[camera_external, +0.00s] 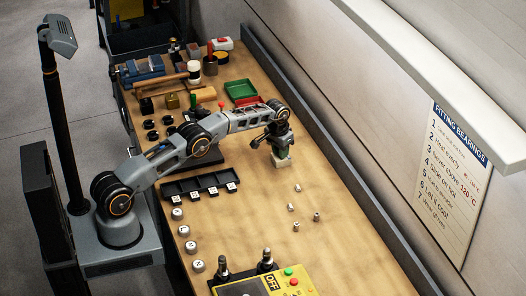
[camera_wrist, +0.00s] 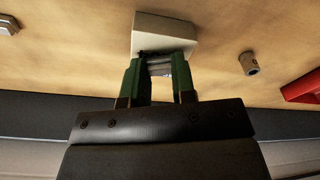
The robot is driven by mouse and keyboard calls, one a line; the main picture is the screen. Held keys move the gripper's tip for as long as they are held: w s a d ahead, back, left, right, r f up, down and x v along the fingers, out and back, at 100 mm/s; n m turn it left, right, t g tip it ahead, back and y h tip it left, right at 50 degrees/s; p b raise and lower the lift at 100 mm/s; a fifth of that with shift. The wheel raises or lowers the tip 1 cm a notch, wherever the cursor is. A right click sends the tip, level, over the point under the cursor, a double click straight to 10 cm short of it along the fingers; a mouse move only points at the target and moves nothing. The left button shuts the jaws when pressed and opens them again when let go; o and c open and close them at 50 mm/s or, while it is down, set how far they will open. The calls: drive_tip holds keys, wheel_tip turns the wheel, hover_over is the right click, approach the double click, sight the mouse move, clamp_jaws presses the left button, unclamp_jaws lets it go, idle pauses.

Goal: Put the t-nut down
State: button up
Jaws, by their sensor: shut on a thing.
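My gripper (camera_external: 280,152) is low over the far right side of the wooden bench, beside the back rail. In the wrist view its two green fingers (camera_wrist: 160,66) are shut on a small grey metal piece, the t-nut (camera_wrist: 160,69), which is mostly hidden between them. A pale block (camera_wrist: 165,28) lies right at the fingertips; it also shows under the gripper in the outside view (camera_external: 281,162). I cannot tell whether the t-nut touches the block.
Several small metal parts (camera_external: 296,226) lie loose on the bench. A grey cylinder (camera_wrist: 249,63) and a red thing (camera_wrist: 304,88) are right of the fingers. A black tray (camera_external: 200,187), a green tray (camera_external: 241,90) and a yellow control box (camera_external: 285,283) stand around.

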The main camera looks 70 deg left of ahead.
drive_tip(key=o, duration=0.9)
drive_tip(key=s+d+r+m+t, duration=0.1)
drive_tip(key=s+d+r, duration=0.2)
drive_tip(key=r, duration=0.8)
drive_tip(key=s+d+r, duration=0.2)
drive_tip(key=d+r, duration=0.2)
drive_tip(key=r, duration=0.7)
drive_tip(key=s+d+r+m+t, duration=0.1)
drive_tip(key=s+d+r, duration=0.2)
drive_tip(key=s, duration=0.2)
drive_tip(key=s+d+r, duration=0.2)
drive_tip(key=s+d, duration=0.2)
drive_tip(key=s, duration=0.2)
drive_tip(key=s+d+f+m, duration=0.1)
drive_tip(key=s+d+f, duration=0.1)
drive_tip(key=s, duration=0.5)
drive_tip(key=s+d+f+t, duration=0.1)
drive_tip(key=s+d+f, duration=0.1)
drive_tip(key=s, duration=0.6)
drive_tip(key=s+d+f+m, duration=0.1)
drive_tip(key=s+d+f, duration=0.1)
drive_tip(key=s, duration=0.6)
drive_tip(key=shift+s+d+f+m+t+h, duration=0.15)
drive_tip(key=shift+d+f+m+t+h, duration=0.15)
drive_tip(key=shift+d+f, duration=0.15)
drive_tip(key=shift+r, duration=0.1)
